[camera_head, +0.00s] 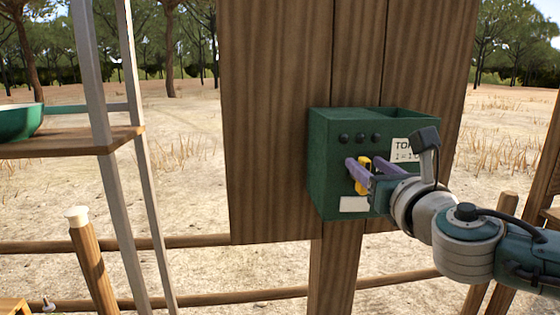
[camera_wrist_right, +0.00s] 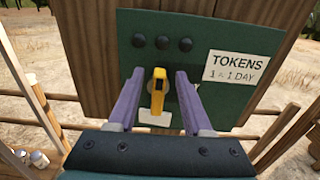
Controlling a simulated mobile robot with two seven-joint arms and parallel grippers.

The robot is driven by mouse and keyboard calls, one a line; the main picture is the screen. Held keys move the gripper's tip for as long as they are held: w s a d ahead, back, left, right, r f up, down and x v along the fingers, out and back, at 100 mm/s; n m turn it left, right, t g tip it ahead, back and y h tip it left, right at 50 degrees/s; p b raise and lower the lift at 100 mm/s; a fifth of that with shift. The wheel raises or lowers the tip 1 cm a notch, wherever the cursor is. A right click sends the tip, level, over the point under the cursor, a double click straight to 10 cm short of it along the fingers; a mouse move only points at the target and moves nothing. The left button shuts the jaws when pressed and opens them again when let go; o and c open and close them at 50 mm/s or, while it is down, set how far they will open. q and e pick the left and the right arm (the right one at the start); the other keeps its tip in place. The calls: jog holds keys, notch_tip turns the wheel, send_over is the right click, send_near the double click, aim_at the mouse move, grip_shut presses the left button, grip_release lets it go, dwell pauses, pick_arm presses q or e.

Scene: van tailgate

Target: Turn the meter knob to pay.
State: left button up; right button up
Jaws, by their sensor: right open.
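The meter is a green box (camera_head: 331,153) fixed to a wooden board, with several dark round buttons along its top and a white "TOKENS" label. It fills the middle of the right wrist view (camera_wrist_right: 203,29). Its yellow knob (camera_head: 364,176) sits on the front face and looks roughly upright in the right wrist view (camera_wrist_right: 158,88). My right gripper (camera_head: 359,172) is open at the meter front. Its two purple fingers stand on either side of the knob, with a visible gap to each in the right wrist view (camera_wrist_right: 155,88). My left gripper is not in view.
The brown board (camera_head: 275,120) stands behind the meter on a post. A metal-framed shelf (camera_head: 75,143) with a green bowl (camera_head: 20,122) is at the left. Wooden rails (camera_head: 250,296) run low behind. The space directly left of the meter is clear.

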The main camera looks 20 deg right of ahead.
grip_shut()
dwell(0.5)
